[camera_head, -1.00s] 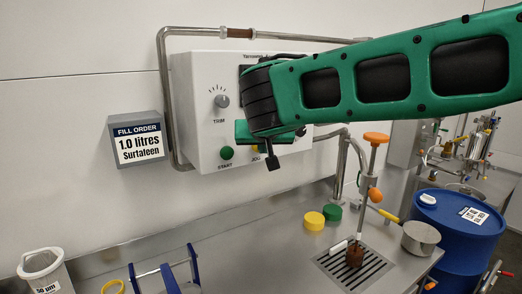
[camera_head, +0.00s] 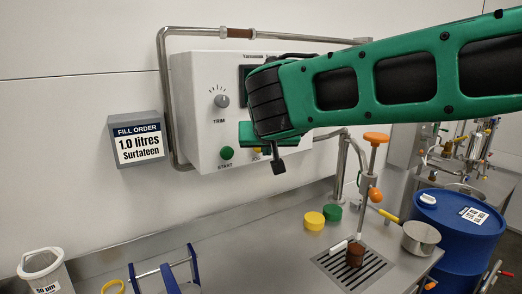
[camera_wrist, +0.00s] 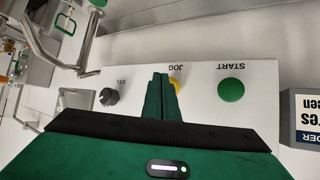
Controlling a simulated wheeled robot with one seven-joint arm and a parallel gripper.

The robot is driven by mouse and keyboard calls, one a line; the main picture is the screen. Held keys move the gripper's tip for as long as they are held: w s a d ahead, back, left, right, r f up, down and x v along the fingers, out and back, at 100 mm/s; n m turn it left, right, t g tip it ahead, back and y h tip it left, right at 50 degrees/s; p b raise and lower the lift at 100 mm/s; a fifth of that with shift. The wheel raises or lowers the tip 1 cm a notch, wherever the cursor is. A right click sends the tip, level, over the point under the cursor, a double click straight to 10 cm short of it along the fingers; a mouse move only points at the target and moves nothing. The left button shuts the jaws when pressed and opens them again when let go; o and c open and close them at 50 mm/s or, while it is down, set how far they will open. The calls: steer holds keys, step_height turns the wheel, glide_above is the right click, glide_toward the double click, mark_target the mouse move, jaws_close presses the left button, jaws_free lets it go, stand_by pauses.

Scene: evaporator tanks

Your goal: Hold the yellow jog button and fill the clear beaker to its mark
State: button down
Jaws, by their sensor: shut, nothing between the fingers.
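The yellow jog button (camera_wrist: 174,84) shows only in part in the wrist view, under the JOG label and behind my fingers. A sliver of it also shows in the head view (camera_head: 257,150). My gripper (camera_wrist: 160,76) is shut and empty, its fingertips beside or over the button; I cannot tell whether they touch it. A small brown vessel (camera_head: 355,256) stands on the drain grille (camera_head: 341,268) near the orange-knobbed filling pipe (camera_head: 371,165). I cannot make out a clear beaker.
The green start button (camera_wrist: 231,90) sits beside the jog button on the white control box (camera_head: 198,110). The fill order sign (camera_head: 138,142) reads 1.0 litres Surfateen. Yellow (camera_head: 314,221) and green (camera_head: 332,212) lids, a steel pot (camera_head: 420,238) and a blue drum (camera_head: 460,240) stand right.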

steer(key=s+d, duration=0.2)
steer(key=s, duration=0.2)
steer(key=shift+s+d, duration=0.1)
steer(key=shift+d, duration=0.3)
stand_by(1.2)
steer(key=s+d+f+m+g+h, duration=0.1)
steer(key=s+d+f+g, duration=0.15)
steer(key=d, duration=0.75)
steer(key=s+d+f+m+g+h, duration=0.1)
steer(key=s+d+f, duration=0.25)
steer(key=d, duration=0.55)
steer(key=s+d+f+m+g+h, duration=0.15)
steer(key=d+f, duration=0.25)
steer(key=d, duration=0.6)
steer(key=s+d+f+m+g+y, duration=0.1)
steer(key=s+d+f+g, duration=0.1)
steer(key=s, duration=0.6)
steer(key=s+d+f+m+g+y, duration=0.1)
steer(key=s+d+f, duration=0.3)
steer(key=s, duration=0.5)
steer(key=s+d+f+m+g+y, duration=0.1)
steer(key=s+d+f+g, duration=0.1)
steer(key=s, duration=0.7)
steer(key=shift+s+d+f+m+g, duration=0.25)
steer(key=shift+d+f+m+g, duration=0.15)
steer(key=shift+d+f, duration=0.6)
